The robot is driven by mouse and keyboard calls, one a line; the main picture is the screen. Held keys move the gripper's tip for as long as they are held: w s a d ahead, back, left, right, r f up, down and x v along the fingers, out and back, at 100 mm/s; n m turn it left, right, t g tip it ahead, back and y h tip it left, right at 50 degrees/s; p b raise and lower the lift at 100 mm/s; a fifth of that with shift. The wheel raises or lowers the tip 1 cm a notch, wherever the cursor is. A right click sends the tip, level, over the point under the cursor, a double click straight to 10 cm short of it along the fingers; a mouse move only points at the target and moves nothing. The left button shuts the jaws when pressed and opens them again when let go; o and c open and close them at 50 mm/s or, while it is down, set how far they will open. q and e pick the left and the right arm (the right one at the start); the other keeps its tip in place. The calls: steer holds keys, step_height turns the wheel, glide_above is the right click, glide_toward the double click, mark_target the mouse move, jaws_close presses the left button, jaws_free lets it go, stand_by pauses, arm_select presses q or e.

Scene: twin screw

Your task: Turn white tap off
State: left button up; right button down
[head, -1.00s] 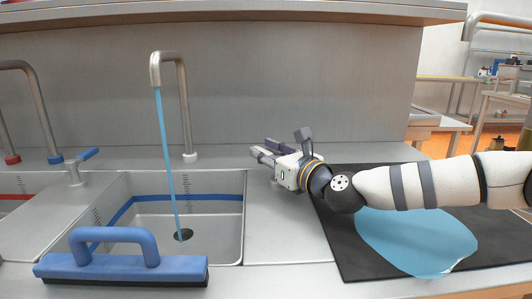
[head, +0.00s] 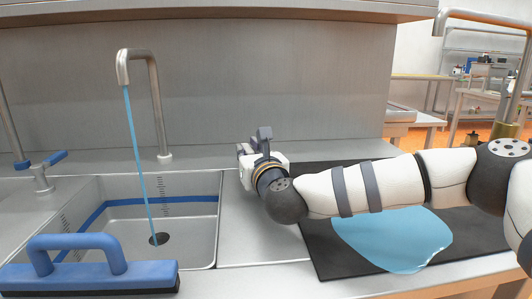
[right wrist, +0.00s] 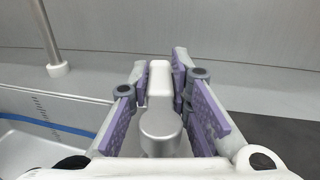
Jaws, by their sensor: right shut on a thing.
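The white-based tap (head: 154,100) arches over the sink, and a blue stream of water (head: 138,150) runs from its spout to the drain. Its white and grey handle (right wrist: 160,128) shows in the right wrist view, with a lever pointing away from me. My right gripper (right wrist: 160,78) has its purple-padded fingers on both sides of the lever and is shut on it. In the head view my right gripper (head: 246,152) is right of the sink, near the back wall, and hides the handle. My left gripper is not in view.
A blue-handled squeegee-like tool (head: 90,278) lies across the sink's front edge. Another tap with blue levers (head: 40,170) is at the left. A black mat (head: 312,240) with a flat blue piece (head: 395,238) lies under my right arm. The steel counter (head: 255,235) beside the sink is clear.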

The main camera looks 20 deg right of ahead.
steer(key=shift+d+m+h, duration=0.25)
steer(key=shift+m+h, duration=0.35)
steer(key=shift+h, duration=0.35)
steer(key=shift+d+m+h, duration=0.25)
steer(key=shift+m+h, duration=0.35)
steer(key=shift+h, duration=0.35)
steer(key=c, duration=1.5)
jaws_free()
steer(key=s, duration=0.4)
steer(key=s+a, duration=0.1)
steer(key=s, duration=0.3)
steer(key=s+a, duration=0.1)
steer(key=s, duration=0.3)
